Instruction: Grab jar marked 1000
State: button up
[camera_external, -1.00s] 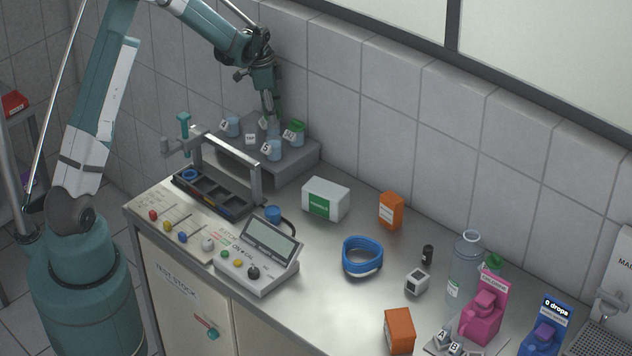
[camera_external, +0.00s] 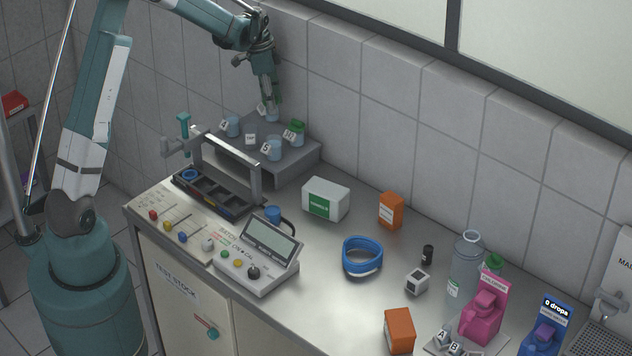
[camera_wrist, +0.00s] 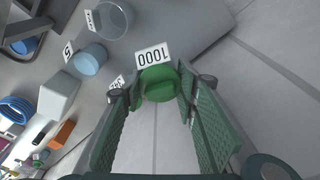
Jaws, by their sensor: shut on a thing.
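The jar marked 1000 shows in the wrist view as a green top (camera_wrist: 158,84) with a white "1000" tag (camera_wrist: 153,55) beside it, between the fingers of my gripper (camera_wrist: 160,88). My gripper is shut on it. In the external view my gripper (camera_external: 271,102) is over the back of the grey stand (camera_external: 285,165). A small white tag (camera_external: 261,109) shows at its fingertips, too small to read there. The fingers hide much of the jar, and I cannot tell whether it touches the stand.
A second green-topped jar (camera_external: 295,131) stands to the right of my gripper. The tiled wall (camera_external: 340,130) is close behind.

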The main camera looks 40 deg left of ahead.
notch_tip(320, 180, up, 6)
jog(key=shift+r, duration=0.15)
jog(key=s+b, duration=0.1)
jog(key=s, duration=1.8)
jog(key=shift+s+f+b, duration=0.2)
jog(key=shift+s+b, duration=0.1)
jog(key=shift+b, duration=0.05)
